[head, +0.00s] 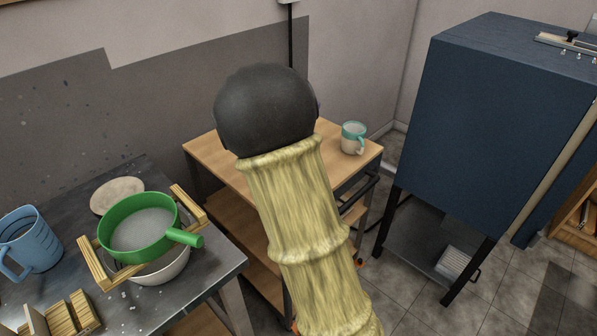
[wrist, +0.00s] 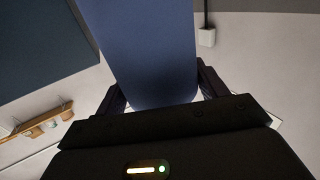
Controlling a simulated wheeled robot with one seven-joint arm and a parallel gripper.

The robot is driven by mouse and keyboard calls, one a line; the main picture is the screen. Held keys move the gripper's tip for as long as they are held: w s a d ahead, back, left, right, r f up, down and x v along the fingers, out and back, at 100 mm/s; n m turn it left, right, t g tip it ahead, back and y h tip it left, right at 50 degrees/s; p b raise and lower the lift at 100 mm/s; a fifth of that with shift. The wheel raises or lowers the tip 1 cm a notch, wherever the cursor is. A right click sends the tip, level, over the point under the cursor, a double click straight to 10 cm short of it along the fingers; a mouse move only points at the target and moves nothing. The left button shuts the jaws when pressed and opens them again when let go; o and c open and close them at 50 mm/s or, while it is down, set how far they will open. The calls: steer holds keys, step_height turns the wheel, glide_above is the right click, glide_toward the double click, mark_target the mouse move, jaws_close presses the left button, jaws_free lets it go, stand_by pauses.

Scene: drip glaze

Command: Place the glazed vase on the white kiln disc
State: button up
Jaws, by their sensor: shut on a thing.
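In the wrist view my gripper (wrist: 160,92) is shut on a smooth blue thing, which I take to be the glazed vase (wrist: 150,50). One dark finger shows on each side of it, and its far end runs out of the top of the picture. In the head view my yellow-sleeved arm and its dark rounded joint fill the middle and hide the gripper and the vase. I cannot make out the white kiln disc for certain in either view.
A wooden table (head: 208,150) holds a teal-and-white mug (head: 352,140). A blue cabinet-like kiln (head: 500,120) stands on the right. The dark left bench (head: 215,258) holds a green sieve (head: 125,238) over a white bowl (head: 165,272), a blue jug (head: 35,245) and a pale round piece (head: 117,194).

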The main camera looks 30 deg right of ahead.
step_height(320, 180, down, 6)
steer(key=shift+r, duration=0.1)
steer(key=shift+f, duration=2)
steer(key=shift+r, duration=0.1)
steer(key=o, duration=1.7)
